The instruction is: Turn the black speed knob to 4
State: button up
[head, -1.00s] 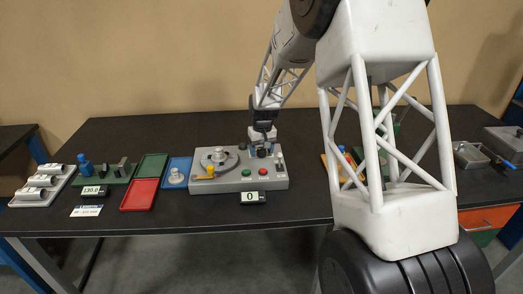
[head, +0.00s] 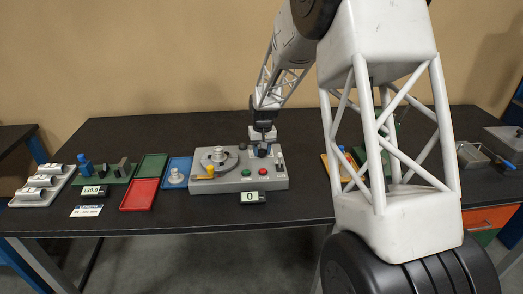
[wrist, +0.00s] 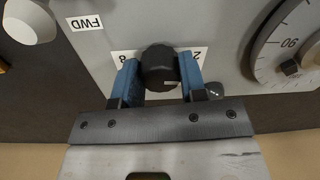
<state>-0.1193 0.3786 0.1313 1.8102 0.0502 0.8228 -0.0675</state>
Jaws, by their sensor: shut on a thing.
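The black speed knob (wrist: 158,72) sits on the grey face of the machine (head: 225,183). It has a short white mark near its lower right edge in the wrist view. My gripper (wrist: 159,64) has one blue finger on each side of the knob and is shut on it. The scale digits 8 and 2 show partly beside the knob; the digit 4 cannot be seen. In the head view my gripper (head: 263,146) reaches down to the machine's top, and its fingers are too small to make out. The display (head: 252,197) in front reads 0.
The machine also carries a round dial (wrist: 290,55), a white FWD label (wrist: 86,22), a green button (head: 246,173) and a red button (head: 263,171). A blue tray (head: 175,172), a red tray (head: 139,195) and a green tray (head: 152,164) lie to the left.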

jog(key=m, duration=0.5)
jog(key=shift+m, duration=0.4)
jog(key=m, duration=0.4)
jog(key=shift+m, duration=0.4)
jog(key=o, duration=0.9)
jog(key=shift+r, duration=0.1)
jog(key=shift+s+d+r, duration=0.1)
jog(key=shift+s+r, duration=0.05)
jog(key=shift+r, duration=3.65)
